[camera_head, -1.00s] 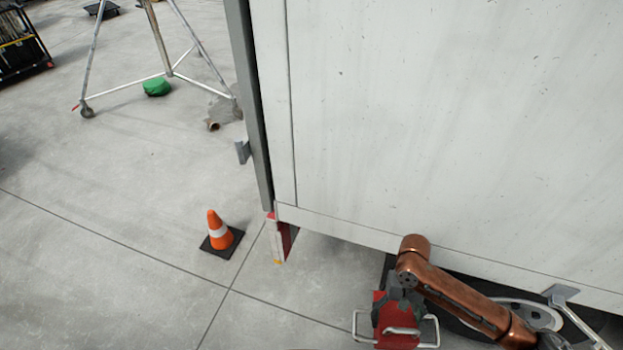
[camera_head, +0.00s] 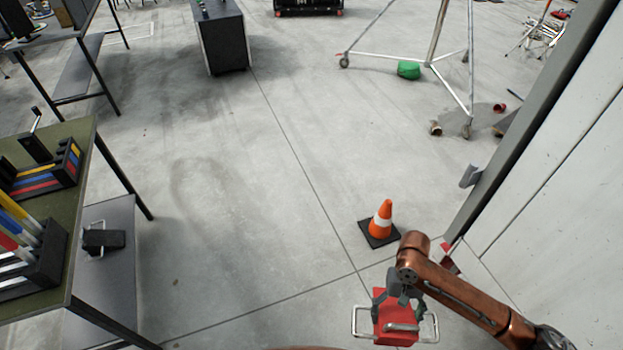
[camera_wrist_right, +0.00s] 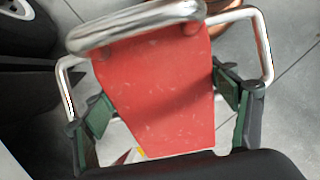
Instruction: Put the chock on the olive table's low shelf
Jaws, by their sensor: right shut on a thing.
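The red chock (camera_head: 392,318) with bent metal handles hangs at the lower right of the head view. My right gripper (camera_head: 402,290) is shut on it, holding it in the air over the floor. In the right wrist view the chock (camera_wrist_right: 155,90) fills the middle, between the two green-padded fingers. The olive table (camera_head: 82,200) stands at the left edge of the head view. Its grey low shelf (camera_head: 118,285) shows partly under the top, well to the left of the chock. My left gripper is not in view.
A black object with a handle (camera_head: 104,240) lies on the low shelf; bare room shows in front of it. Racks with coloured strips (camera_head: 45,265) stand on the tabletop. A traffic cone (camera_head: 381,222) stands beyond my right arm. The truck's white side (camera_head: 560,170) is at right. The floor between is clear.

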